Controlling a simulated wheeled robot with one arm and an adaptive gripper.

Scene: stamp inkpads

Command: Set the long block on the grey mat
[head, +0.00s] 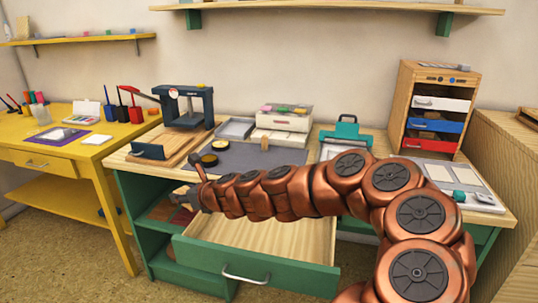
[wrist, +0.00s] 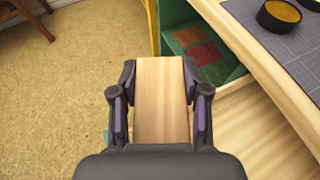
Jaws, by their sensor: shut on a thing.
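The long block (wrist: 162,105) is pale wood with straight grain. In the wrist view it stands out between the two dark fingers of my gripper (wrist: 160,78), which is shut on it. The block's far end points up the picture, over the floor and the desk's edge. In the head view my gripper (head: 190,196) is at the desk's front left, above the open drawer's left side; I cannot make out the block clearly there. The grey mat (head: 240,153) lies on the desktop behind my arm. Its gridded corner shows at the right of the wrist view (wrist: 278,42).
Two round inkpads (head: 221,145) sit on the mat's left part. A white box with coloured pads (head: 284,120) stands behind it. The open drawer (head: 255,272) juts out in front. A dark stamp press (head: 187,105) stands at left. The mat's middle looks mostly clear.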

